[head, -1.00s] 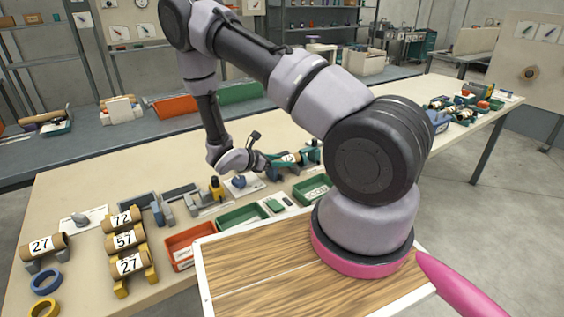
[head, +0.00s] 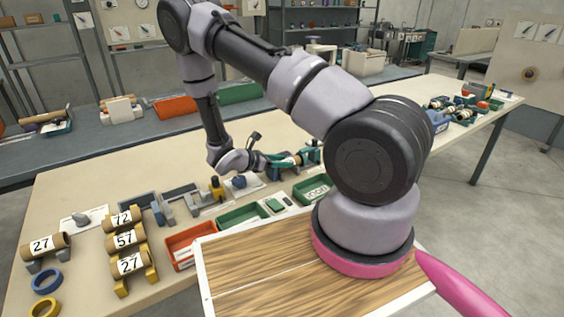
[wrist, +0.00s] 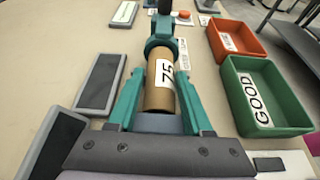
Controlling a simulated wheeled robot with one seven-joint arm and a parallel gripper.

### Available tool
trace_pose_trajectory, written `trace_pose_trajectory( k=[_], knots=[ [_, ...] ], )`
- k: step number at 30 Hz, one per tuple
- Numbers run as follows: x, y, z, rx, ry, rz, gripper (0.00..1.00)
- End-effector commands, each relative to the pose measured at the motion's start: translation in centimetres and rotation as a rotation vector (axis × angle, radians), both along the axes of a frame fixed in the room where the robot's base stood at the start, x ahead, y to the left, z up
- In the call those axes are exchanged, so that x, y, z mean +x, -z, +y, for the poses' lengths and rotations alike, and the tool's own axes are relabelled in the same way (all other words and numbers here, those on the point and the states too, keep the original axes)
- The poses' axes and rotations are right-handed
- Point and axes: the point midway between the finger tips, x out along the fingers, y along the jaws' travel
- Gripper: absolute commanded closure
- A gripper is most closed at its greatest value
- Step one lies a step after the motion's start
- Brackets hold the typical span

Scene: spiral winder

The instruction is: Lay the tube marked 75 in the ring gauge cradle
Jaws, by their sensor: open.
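The tube marked 75 (wrist: 162,92) is brown with a white label and lies lengthwise ahead of me in the wrist view. My gripper (wrist: 159,78) has its teal fingers spread, one on each side of the tube; I cannot tell whether they touch it. In the head view, my gripper (head: 274,161) is low over the middle of the bench. A teal holder (wrist: 163,40) stands at the tube's far end. A grey stand (head: 46,263) at the far left carries a tube marked 27 (head: 42,245), near blue and yellow rings; I cannot tell whether it is the ring gauge cradle.
A green GOOD bin (wrist: 279,82) and an orange bin (wrist: 232,40) are right of the tube. Dark flat trays (wrist: 100,82) lie left. Tubes marked 72, 57 and 27 lie on a yellow rack (head: 119,286).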

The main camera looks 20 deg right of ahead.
Motion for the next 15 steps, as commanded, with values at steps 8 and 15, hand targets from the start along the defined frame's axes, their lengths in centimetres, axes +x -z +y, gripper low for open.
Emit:
trace_pose_trajectory(
  k=[8,15],
  knots=[
    [-1.1,-1.6,3.9,0.011,-0.01,0.017,0.24],
    [-1.9,-3.8,8.5,0.009,-0.009,0.013,0.24]
  ],
)
